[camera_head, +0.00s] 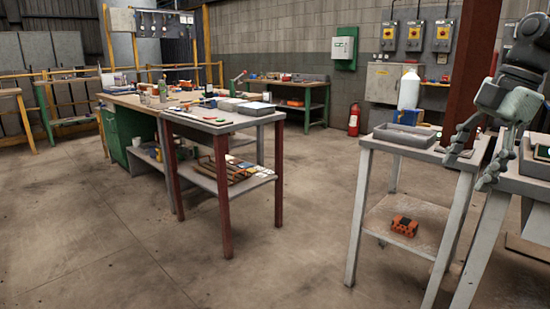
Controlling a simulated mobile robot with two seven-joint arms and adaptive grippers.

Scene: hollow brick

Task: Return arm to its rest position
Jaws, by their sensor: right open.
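My right gripper (467,172) hangs at the right edge, with my right arm (525,60) coming in from the top right. Its fingers are apart, point down and hold nothing. It appears in front of the right end of a small grey table (388,137) and the left edge of another grey table; its exact height above them is hard to tell. An orange block (404,226) with dark recesses lies on the small table's lower shelf, well below the gripper. My left gripper is out of view.
The small table carries a grey tray (402,136), a white bottle (409,88) and a blue item. A long workbench (222,128) with cluttered tools stands left of centre. A red-brown column (470,65) rises behind the gripper. The concrete floor between the benches is clear.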

